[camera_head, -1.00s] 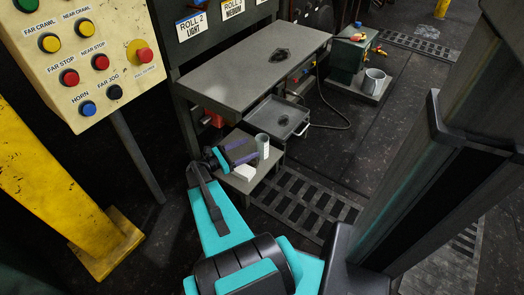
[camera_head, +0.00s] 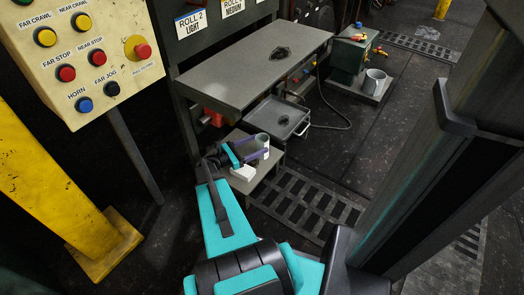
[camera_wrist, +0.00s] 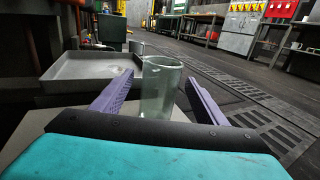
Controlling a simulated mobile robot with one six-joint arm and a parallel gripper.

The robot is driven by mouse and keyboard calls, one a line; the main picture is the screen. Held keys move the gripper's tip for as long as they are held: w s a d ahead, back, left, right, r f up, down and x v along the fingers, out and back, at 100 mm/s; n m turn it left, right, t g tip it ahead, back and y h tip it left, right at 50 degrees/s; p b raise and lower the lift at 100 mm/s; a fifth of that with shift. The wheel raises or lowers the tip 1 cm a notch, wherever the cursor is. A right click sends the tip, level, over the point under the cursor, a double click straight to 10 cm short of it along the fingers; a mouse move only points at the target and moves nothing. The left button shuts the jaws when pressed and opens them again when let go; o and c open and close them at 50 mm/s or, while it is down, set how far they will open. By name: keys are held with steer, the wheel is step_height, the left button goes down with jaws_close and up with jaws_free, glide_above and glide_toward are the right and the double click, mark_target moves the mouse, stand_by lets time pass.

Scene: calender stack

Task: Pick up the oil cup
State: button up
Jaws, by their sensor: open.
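A clear, greenish cup, which looks like the oil cup (camera_wrist: 161,92), stands upright on a small grey side shelf (camera_wrist: 60,130). In the head view the cup (camera_head: 262,141) is at the shelf's far side, partly behind a finger. My gripper (camera_wrist: 160,78) is open, its two purple fingers on either side of the cup. Some space shows between the cup and the right finger. In the head view my gripper (camera_head: 262,154) is level and low at the cup. The cup's base is partly hidden by my gripper body in the wrist view.
A white block (camera_head: 242,173) sits on the shelf just below my gripper. A grey tray (camera_head: 281,121) lies behind the cup, under a large table (camera_head: 240,75). A grey mug (camera_head: 375,80) stands farther back by a green box (camera_head: 347,58). Floor grating (camera_head: 305,200) lies at right.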

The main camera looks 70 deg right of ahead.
steer(key=shift+b+x, duration=0.55)
steer(key=shift+x, duration=1.05)
steer(key=c, duration=1.2)
